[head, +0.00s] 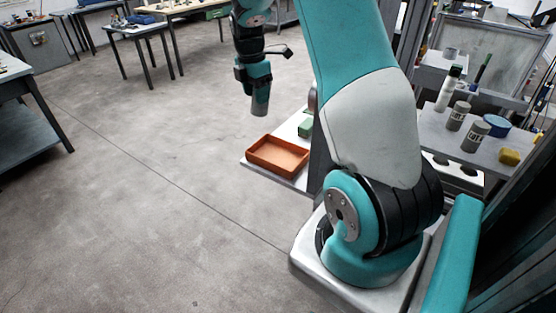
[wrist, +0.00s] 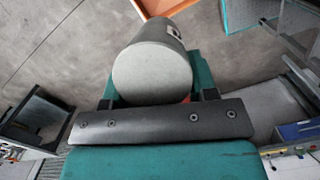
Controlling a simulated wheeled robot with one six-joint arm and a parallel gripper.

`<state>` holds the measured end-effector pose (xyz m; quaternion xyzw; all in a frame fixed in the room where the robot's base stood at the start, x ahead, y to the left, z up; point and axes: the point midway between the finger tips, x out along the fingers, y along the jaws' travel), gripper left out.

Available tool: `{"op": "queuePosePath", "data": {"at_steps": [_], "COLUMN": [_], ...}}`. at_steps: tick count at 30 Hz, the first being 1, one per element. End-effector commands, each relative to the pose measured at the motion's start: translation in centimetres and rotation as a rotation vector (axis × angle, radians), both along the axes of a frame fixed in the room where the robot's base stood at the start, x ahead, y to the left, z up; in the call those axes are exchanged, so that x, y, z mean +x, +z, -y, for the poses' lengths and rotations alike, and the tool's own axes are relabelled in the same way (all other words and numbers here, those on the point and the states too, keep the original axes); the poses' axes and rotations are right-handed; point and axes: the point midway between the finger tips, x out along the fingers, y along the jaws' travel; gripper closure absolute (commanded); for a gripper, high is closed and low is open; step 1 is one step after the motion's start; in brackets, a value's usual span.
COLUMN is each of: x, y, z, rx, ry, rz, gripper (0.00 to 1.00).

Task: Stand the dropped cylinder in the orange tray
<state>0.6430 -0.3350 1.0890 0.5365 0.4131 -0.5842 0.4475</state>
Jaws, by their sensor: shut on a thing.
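My gripper (head: 261,90) is shut on a grey cylinder (head: 259,107) and holds it in the air with its lower end sticking out below the fingers. In the wrist view the round end face of the cylinder (wrist: 152,80) fills the middle, between the teal fingers, with a dark label mark on its side. The orange tray (head: 278,156) is on a light surface, lower than the cylinder and slightly to its right in the head view. Its visible inside is empty. A part of the tray (wrist: 165,8) shows at the top of the wrist view.
A green block (head: 305,127) lies beside the tray. At right, a grey shelf holds two grey cylinders (head: 458,115) (head: 475,136), a white bottle (head: 448,88), a blue round thing (head: 497,125) and a yellow block (head: 509,157). Open floor lies left of the tray.

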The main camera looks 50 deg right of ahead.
Motion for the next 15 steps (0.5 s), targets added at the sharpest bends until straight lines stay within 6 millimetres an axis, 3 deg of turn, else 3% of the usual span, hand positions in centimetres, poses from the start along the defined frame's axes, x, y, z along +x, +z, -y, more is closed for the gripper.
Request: {"op": "queuePosePath", "data": {"at_steps": [3, 9, 11, 15], "x": [-2.1, -4.2, -4.5, -4.6], "y": [1.2, 2.3, 1.8, -1.0], "z": [1.1, 2.2, 2.3, 2.3], "rx": [-0.107, -0.207, -0.214, -0.215], "ry": [0.154, 0.317, 0.335, 0.341], "rz": [-0.017, -0.018, -0.021, -0.025], "gripper": [0.86, 0.86, 0.86, 0.86]}}
